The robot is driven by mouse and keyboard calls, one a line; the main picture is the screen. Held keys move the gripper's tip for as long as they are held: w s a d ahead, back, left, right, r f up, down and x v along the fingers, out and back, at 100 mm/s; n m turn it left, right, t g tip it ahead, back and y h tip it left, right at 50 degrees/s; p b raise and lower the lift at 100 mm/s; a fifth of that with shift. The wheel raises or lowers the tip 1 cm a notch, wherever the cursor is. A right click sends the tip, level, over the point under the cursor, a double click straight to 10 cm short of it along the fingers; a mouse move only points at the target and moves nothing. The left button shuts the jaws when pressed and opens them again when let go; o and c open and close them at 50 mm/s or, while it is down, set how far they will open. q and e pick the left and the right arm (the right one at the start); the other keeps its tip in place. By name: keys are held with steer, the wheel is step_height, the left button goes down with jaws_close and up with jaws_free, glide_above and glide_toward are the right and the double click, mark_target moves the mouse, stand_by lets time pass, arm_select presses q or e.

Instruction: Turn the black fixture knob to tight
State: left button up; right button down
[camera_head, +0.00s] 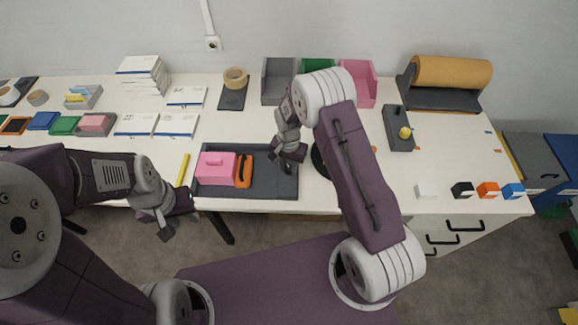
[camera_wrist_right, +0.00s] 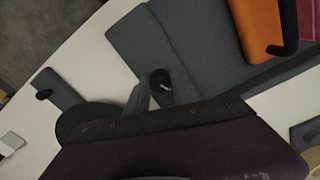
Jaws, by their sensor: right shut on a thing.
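The dark grey fixture (camera_head: 262,186) lies at the table's front edge. It carries a pink block (camera_head: 217,168) and an orange clamp piece (camera_head: 244,171). The black knob (camera_wrist_right: 160,80), with a white mark on its top, sits at the fixture's edge between my right fingers in the right wrist view. My right gripper (camera_head: 288,162) is over the fixture's right end, shut on the knob, which it largely hides in the head view. My left gripper (camera_head: 180,218) hangs empty in front of the table edge, its fingers apart. The orange piece (camera_wrist_right: 262,25) also shows in the right wrist view.
A yellow marker (camera_head: 183,169) lies left of the fixture. Grey, green and pink bins (camera_head: 357,84) stand at the back. A dark holder with a yellow knob (camera_head: 405,132) and small coloured blocks (camera_head: 487,190) are at the right. White table surface is free between them.

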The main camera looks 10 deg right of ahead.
mark_target(289, 168)
steer(key=m, duration=0.5)
stand_by(0.6)
steer(key=c, duration=1.1)
jaws_free()
step_height(289, 168, up, 9)
